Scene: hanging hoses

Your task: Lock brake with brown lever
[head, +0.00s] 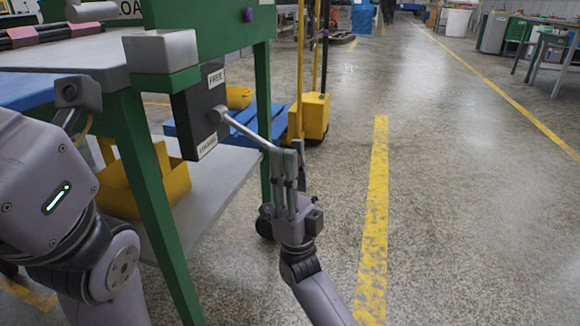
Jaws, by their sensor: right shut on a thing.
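A dark panel (203,108) on the side of the green bench carries a label reading FREE at its top and a second label, likely LOCKED, at its bottom. A lever (246,131) sticks out from the panel to the right, sloping slightly down. Its rod looks light grey; I see no brown on it. My right gripper (290,160) is shut on the outer end of the lever, and its fingers hide that end. My left arm is at the left edge; its gripper is not in view.
The green bench (150,190) fills the left, with a lower shelf (225,175) and a yellow bin (172,180). A yellow post base (314,117) and blue pallet-like piece (250,122) stand behind the lever. The floor to the right is free, with a yellow line (374,215).

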